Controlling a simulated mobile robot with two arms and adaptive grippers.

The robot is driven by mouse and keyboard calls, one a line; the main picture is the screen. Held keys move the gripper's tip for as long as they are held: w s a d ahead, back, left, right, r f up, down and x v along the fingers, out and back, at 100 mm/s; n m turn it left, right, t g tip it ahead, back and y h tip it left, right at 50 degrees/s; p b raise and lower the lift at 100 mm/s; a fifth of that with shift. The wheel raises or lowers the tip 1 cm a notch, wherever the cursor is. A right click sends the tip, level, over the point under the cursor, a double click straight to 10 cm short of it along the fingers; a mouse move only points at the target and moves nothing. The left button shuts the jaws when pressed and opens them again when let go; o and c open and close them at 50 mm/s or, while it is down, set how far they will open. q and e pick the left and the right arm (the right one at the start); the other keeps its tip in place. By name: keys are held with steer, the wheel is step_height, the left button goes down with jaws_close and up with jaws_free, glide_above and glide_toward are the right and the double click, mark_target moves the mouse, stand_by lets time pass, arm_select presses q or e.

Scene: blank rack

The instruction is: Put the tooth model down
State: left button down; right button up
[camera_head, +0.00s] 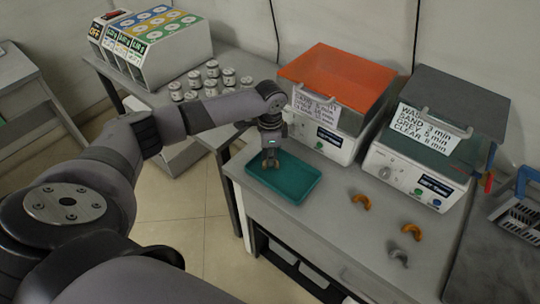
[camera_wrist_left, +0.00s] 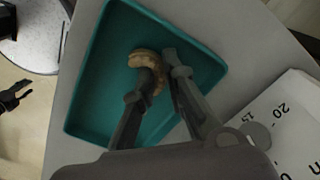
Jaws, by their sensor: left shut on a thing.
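My left gripper (camera_head: 270,161) is low over the teal tray (camera_head: 301,195) at the near left corner of the bench. It is shut on a tan, curved tooth model (camera_wrist_left: 143,60). In the left wrist view the model shows at the fingertips (camera_wrist_left: 162,66), mostly on the left finger's side, with the teal tray (camera_wrist_left: 88,100) behind it. I cannot tell whether the model touches the tray floor. A dark forked shape at the left edge of the wrist view looks like my right gripper (camera_wrist_left: 12,97); its jaws are too small to read.
An orange-lidded box (camera_head: 338,75) and a grey-lidded box (camera_head: 447,105) stand behind the tray. Two orange curved models (camera_head: 361,201) (camera_head: 411,232) and a grey one (camera_head: 398,257) lie to its right. Several small jars (camera_head: 212,72) stand on the left table. Bare bench lies right of the tray.

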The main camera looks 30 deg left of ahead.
arm_select(q)
steer(key=shift+f, duration=0.1)
steer(key=c, duration=1.6)
jaws_free()
steer(key=shift+c, duration=0.2)
step_height(320, 180, up, 12)
steer(key=shift+r+b, duration=0.2)
steer(key=shift+b, duration=0.25)
